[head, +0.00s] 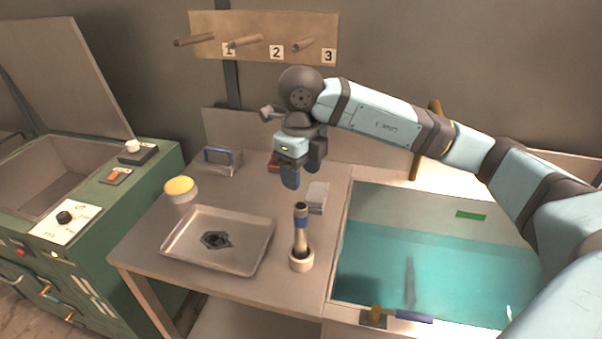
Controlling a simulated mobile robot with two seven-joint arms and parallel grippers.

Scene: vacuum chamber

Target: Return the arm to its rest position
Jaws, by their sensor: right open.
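My right arm, light blue with dark joints, comes in from the right edge and reaches across the tank to above the table. My right gripper (303,170) points down at its end, open, with nothing between its fingers. It hangs over the back right part of the table (185,246). My left gripper is not in view.
A metal tray (258,245) with a dark piece, a yellow-topped jar (180,191) and a grey block (317,197) are on the table. A water-filled tank (440,262) is right, an open green machine (100,215) left. A pegboard (262,24) hangs behind.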

